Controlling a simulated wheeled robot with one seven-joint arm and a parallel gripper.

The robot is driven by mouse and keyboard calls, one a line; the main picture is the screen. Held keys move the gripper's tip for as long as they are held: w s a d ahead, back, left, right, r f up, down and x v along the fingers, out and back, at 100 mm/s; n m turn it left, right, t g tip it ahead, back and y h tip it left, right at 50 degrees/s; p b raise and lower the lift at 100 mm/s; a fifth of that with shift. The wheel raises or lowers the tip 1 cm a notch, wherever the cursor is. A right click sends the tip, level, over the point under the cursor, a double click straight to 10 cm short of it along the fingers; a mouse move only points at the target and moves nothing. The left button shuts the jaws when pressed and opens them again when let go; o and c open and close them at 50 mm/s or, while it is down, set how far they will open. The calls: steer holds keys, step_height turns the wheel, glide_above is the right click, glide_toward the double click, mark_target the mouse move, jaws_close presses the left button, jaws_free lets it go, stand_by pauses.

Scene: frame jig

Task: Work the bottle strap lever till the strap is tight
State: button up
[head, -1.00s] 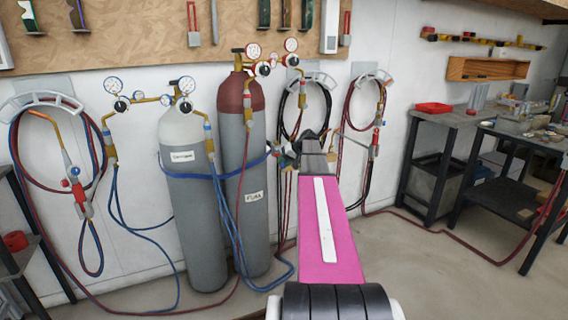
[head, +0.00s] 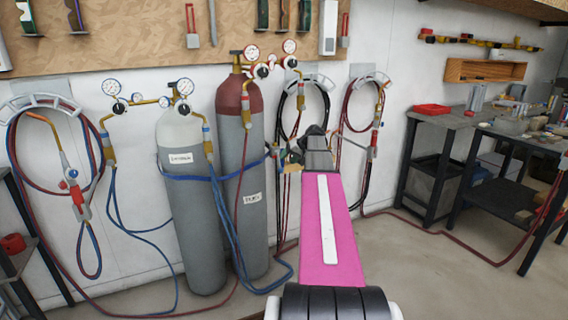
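Two gas bottles stand against the wall: a grey one with a white shoulder (head: 193,230) and a grey one with a dark red top (head: 257,225). A blue strap (head: 200,178) runs across their fronts, toward my gripper at its right end. I cannot make out the strap lever; it is small or hidden near my gripper. My gripper (head: 293,158) is at the far end of my pink arm, just right of the red-topped bottle at strap height. Its fingers are too small and too covered by my wrist to tell open from shut.
Blue and red hoses hang in front of the bottles and trail on the floor. Hose hooks (head: 365,80) are on the wall at both sides. A dark workbench (head: 440,118) stands at right, a shelf (head: 15,262) at left. Floor between is mostly clear.

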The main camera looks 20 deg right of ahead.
steer(key=v, duration=0.6)
steer(key=shift+s, duration=0.1)
stand_by(0.3)
steer(key=s+a+f+g+h, duration=0.2)
steer(key=s+a+f, duration=0.6)
steer(key=a+f, duration=0.4)
steer(key=s+a+f+g+h, duration=0.2)
steer(key=s+a+f, duration=0.7)
steer(key=a, duration=0.7)
step_height(320, 180, down, 4)
steer(key=shift+s+r+n+g, duration=0.2)
steer(key=shift+n+g, duration=0.2)
steer(key=shift+g, duration=0.4)
steer(key=shift+n+g+h, duration=0.3)
steer(key=shift+n+h, duration=0.1)
steer(key=shift+h, duration=0.5)
steer(key=s+a+f, duration=0.1)
steer(key=s, duration=0.1)
steer(key=s+a+f, duration=0.1)
steer(key=s+a, duration=0.1)
steer(key=s+a+f, duration=0.1)
steer(key=s+f, duration=0.1)
steer(key=s, duration=0.1)
steer(key=shift+a, duration=0.3)
steer(key=shift+c, duration=0.3)
steer(key=shift+s+a+f, duration=0.1)
steer(key=shift+s+f, duration=0.05)
steer(key=shift+s, duration=0.05)
jaws_close()
steer(key=shift+w, duration=0.1)
